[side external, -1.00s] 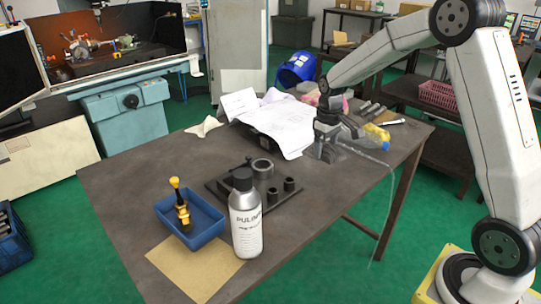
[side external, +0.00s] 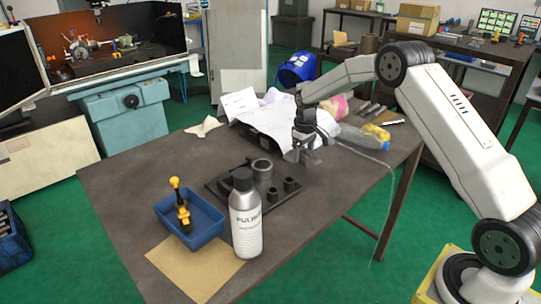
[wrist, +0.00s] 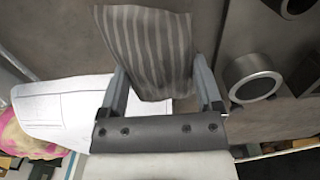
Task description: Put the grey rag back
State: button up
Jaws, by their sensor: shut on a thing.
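The grey rag (wrist: 150,50) has lighter stripes and shows in the wrist view between the two fingers of my gripper (wrist: 162,82). My gripper is shut on it, and the cloth spreads out past the fingertips. In the side view my gripper (side external: 303,157) is over the table, just behind the dark fixture plate and in front of the white papers. The rag is too small there to make out clearly against the fingers.
A dark plate (side external: 222,187) carries a metal ring (side external: 262,168), also seen in the wrist view (wrist: 254,80). A bottle (side external: 245,218) and a blue tray (side external: 207,234) stand in front. White papers (side external: 275,122), an off-white cloth (side external: 204,127) and a clear bottle (side external: 358,135) lie behind. The left tabletop is clear.

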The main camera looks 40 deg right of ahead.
aim_at(300, 168)
jog(key=shift+w+f, duration=0.2)
jog(key=shift+f, duration=0.05)
jog(key=shift+w+d+f, duration=0.1)
jog(key=shift+w+f, duration=0.15)
jog(key=shift+f, duration=1.6)
jog(key=o, duration=1)
jog(key=shift+f, duration=0.1)
notch_tip(300, 168, up, 12)
jog(key=shift+r, duration=0.15)
